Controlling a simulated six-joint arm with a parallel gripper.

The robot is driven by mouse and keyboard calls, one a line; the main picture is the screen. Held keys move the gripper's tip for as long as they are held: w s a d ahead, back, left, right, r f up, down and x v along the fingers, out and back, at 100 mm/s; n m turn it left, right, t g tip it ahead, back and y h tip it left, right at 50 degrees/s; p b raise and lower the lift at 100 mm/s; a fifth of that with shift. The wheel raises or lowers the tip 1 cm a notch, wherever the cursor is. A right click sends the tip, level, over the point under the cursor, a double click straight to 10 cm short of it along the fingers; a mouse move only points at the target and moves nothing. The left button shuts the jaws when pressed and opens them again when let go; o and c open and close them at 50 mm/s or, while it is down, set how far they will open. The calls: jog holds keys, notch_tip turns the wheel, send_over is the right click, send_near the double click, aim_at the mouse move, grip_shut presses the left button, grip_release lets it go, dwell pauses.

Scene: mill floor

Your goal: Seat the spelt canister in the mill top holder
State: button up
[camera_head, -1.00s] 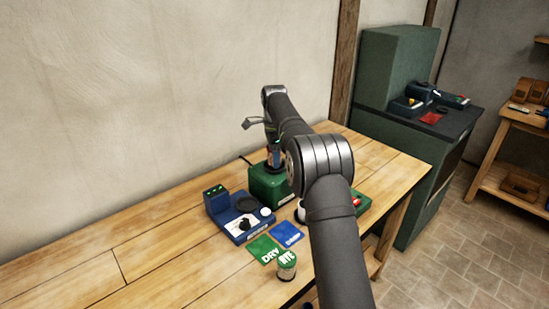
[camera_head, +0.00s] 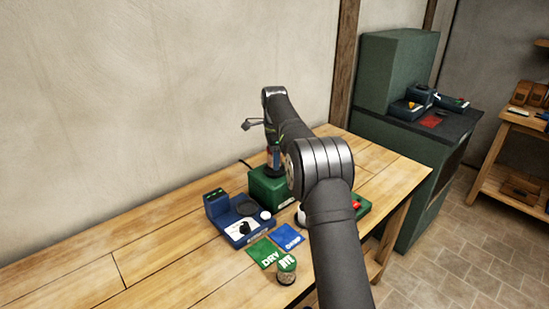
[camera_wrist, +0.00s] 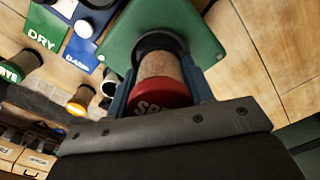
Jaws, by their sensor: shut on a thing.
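The spelt canister (camera_wrist: 165,72) has a red lid with white letters, of which only "SP" reads, and clear sides showing brown grain. My gripper (camera_wrist: 160,80) is shut on it, one blue finger on each side. The canister's far end lines up with the black ring holder (camera_wrist: 152,42) on top of the green mill (camera_wrist: 112,42). I cannot tell whether it is inside the ring or just above it. In the head view my gripper (camera_head: 273,157) is over the green mill (camera_head: 267,190), and the canister is mostly hidden.
A blue device (camera_head: 232,222) with a dark round pad stands left of the mill. Green DRY (camera_head: 264,252) and blue DAMP (camera_head: 289,236) cards lie in front. A rye canister (camera_head: 286,270) stands near the table's front edge. The left of the table is clear.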

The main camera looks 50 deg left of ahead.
jog(key=shift+f, duration=0.8)
jog(key=o, duration=0.8)
jog(key=shift+o, duration=0.2)
jog(key=shift+r, duration=0.1)
jog(key=shift+r, duration=5.4)
jog(key=shift+f, duration=0.15)
jog(key=shift+f, duration=4.05)
